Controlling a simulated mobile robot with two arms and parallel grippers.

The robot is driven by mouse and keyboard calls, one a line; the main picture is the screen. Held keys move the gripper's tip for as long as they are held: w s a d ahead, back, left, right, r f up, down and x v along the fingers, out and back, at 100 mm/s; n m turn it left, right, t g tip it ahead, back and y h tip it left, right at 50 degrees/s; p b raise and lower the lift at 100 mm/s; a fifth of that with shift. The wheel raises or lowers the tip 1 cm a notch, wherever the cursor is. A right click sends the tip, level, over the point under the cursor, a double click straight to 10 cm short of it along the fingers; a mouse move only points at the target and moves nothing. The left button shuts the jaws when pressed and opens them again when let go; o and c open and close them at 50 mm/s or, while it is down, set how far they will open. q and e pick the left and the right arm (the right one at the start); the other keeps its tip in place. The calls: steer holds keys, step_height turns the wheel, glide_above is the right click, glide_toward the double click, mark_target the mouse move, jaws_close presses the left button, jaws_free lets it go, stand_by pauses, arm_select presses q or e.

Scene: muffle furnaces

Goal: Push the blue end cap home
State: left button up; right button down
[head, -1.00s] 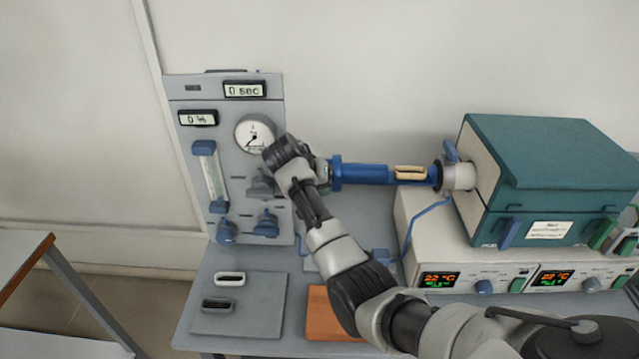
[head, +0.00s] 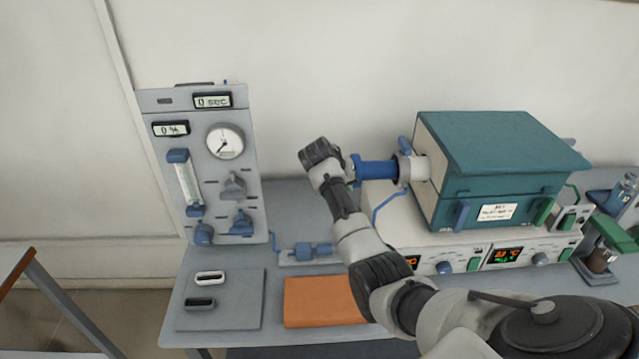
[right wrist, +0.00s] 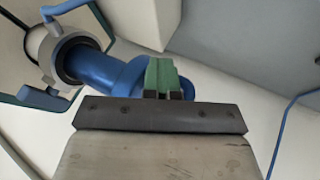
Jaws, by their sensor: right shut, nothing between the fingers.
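The blue end cap (head: 375,170) shows as a short blue cylinder at the left end of the teal furnace (head: 500,165), entering a light grey collar (head: 411,168). In the right wrist view the blue cap (right wrist: 98,70) runs into the grey collar (right wrist: 66,45), and its broad outer end is near my fingers. My right gripper (head: 349,167) is at the cap's left end, in line with it. Its green fingertips (right wrist: 163,76) are shut together, empty, and overlap the cap's outer end; they look against it. My left gripper is not in view.
A grey gauge panel (head: 207,200) stands to the left. A blue fitting (head: 306,252), an orange pad (head: 318,303) and a grey mat (head: 240,300) with two small boats lie in front. A blue tube hangs below the collar.

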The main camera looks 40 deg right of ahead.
mark_target(387, 170)
steer(key=s+d+p, duration=0.3)
steer(key=s+d, duration=0.2)
steer(key=d, duration=0.3)
steer(key=shift+d, duration=0.4)
